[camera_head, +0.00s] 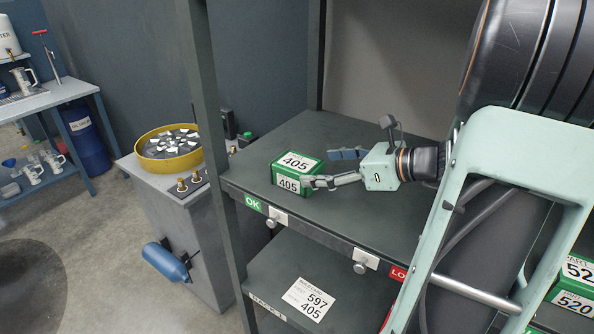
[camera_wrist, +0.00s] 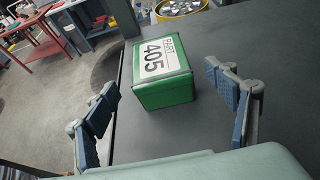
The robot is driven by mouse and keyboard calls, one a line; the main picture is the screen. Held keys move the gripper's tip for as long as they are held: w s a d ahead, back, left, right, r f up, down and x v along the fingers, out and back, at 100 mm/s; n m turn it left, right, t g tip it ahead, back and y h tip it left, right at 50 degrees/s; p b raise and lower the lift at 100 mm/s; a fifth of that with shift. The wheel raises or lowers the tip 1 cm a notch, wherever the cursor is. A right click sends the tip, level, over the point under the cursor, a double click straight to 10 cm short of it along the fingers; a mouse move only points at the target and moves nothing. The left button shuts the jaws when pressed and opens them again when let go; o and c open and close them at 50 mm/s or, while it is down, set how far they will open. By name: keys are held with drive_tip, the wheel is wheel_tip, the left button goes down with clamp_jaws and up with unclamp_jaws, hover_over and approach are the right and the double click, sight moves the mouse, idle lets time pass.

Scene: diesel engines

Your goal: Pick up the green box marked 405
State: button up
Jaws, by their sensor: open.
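The green box marked 405 (camera_head: 297,172) sits on the dark upper shelf (camera_head: 330,130), near its left front part. White labels with 405 show on its top and front. In the wrist view the box (camera_wrist: 166,92) lies ahead of my gripper, a little beyond the fingertips. My gripper (camera_head: 325,167) is just to the right of the box in the head view. Its blue-padded fingers (camera_wrist: 165,100) are spread wide with nothing between them. One finger looks close to the box's front corner in the head view; whether it touches cannot be told.
A shelf post (camera_head: 207,90) stands left of the box. A green OK tag (camera_head: 252,203) is on the shelf's front edge. Green boxes marked 520 (camera_head: 572,303) are at lower right. A yellow-rimmed round tray (camera_head: 168,147) stands beyond the post. The shelf around the box is clear.

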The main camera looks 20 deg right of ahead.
sight(297, 166)
drive_tip(key=p+x, duration=0.1)
drive_tip(key=x, duration=0.6)
drive_tip(key=shift+w+a, duration=0.1)
drive_tip(key=shift+w, duration=0.1)
drive_tip(key=shift+c, duration=0.6)
drive_tip(key=c, duration=1.5)
drive_tip(key=shift+c, duration=0.5)
drive_tip(key=shift+r, duration=0.1)
